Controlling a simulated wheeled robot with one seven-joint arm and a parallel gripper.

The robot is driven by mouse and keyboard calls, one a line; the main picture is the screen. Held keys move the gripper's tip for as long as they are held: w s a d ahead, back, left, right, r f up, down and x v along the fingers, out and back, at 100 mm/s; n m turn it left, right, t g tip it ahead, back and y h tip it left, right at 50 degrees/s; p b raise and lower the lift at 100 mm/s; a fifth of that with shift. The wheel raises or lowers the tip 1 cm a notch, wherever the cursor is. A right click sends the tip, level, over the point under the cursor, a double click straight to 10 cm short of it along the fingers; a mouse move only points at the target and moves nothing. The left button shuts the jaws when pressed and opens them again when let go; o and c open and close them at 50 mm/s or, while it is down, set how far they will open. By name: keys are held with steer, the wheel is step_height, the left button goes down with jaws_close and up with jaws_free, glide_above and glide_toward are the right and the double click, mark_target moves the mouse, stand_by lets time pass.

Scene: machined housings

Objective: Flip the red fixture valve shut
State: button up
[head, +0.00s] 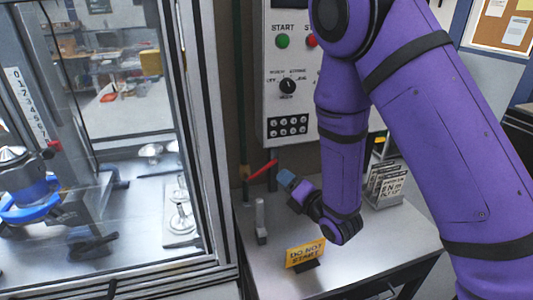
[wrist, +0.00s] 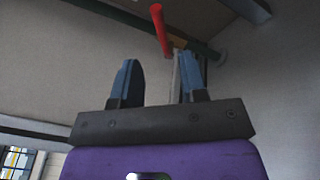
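The red valve handle (head: 263,170) is a slim lever beside a thin vertical green pipe (head: 243,130), left of my gripper in the head view. It slopes up to the right there. In the wrist view the red handle (wrist: 160,30) stands beyond the fingertips, above the gap between them. My gripper (head: 286,180) has blue fingers and is close to the handle, with no clear contact. In the wrist view my gripper (wrist: 157,68) is open, with nothing seen held between its fingers. A pale upright strip shows beside the right finger.
A yellow "do not start" sign (head: 305,254) and a small grey upright post (head: 260,220) stand on the metal table (head: 270,275). A sign holder (head: 385,184) stands to the right. The control panel (head: 290,85) is behind, and the glazed machine enclosure (head: 215,150) is left.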

mark_target(262, 170)
steer(key=x, duration=1.1)
steer(key=shift+c, duration=0.2)
jaws_close()
